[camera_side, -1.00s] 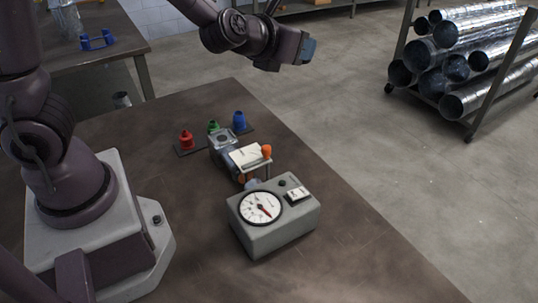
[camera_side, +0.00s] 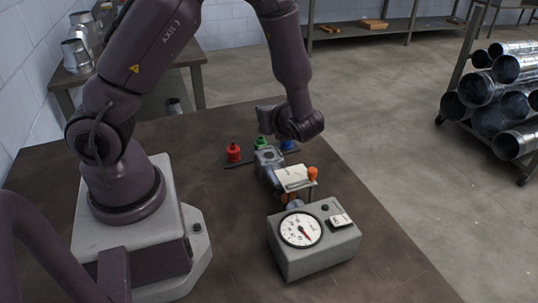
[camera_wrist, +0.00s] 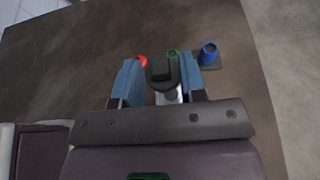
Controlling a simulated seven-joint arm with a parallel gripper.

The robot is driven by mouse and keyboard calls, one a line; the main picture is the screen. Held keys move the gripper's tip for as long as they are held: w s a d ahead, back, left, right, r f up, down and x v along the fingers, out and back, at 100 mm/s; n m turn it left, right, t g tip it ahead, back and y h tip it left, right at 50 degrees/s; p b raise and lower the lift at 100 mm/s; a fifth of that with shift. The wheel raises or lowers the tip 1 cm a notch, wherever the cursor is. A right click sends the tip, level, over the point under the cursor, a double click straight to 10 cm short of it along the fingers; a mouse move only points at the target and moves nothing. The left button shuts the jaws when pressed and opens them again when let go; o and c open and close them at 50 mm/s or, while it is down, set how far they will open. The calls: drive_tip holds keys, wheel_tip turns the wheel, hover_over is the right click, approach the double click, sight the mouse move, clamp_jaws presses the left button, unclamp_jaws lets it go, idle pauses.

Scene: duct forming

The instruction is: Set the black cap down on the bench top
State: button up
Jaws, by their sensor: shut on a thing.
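The black cap (camera_wrist: 162,70) shows in the wrist view as a dark block between the two blue fingers of my gripper (camera_wrist: 160,84). My gripper is shut on it. The brown bench top (camera_side: 180,235) also shows in the wrist view (camera_wrist: 70,60).
Red (camera_side: 233,153), green (camera_side: 261,143) and blue (camera_side: 288,144) fittings stand close to my wrist.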

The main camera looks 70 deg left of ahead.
sight(271, 159)
drive_tip(key=shift+r, duration=0.1)
drive_tip(key=shift+f, duration=4.8)
drive_tip(key=shift+f, duration=0.15)
drive_tip(key=o, duration=0.9)
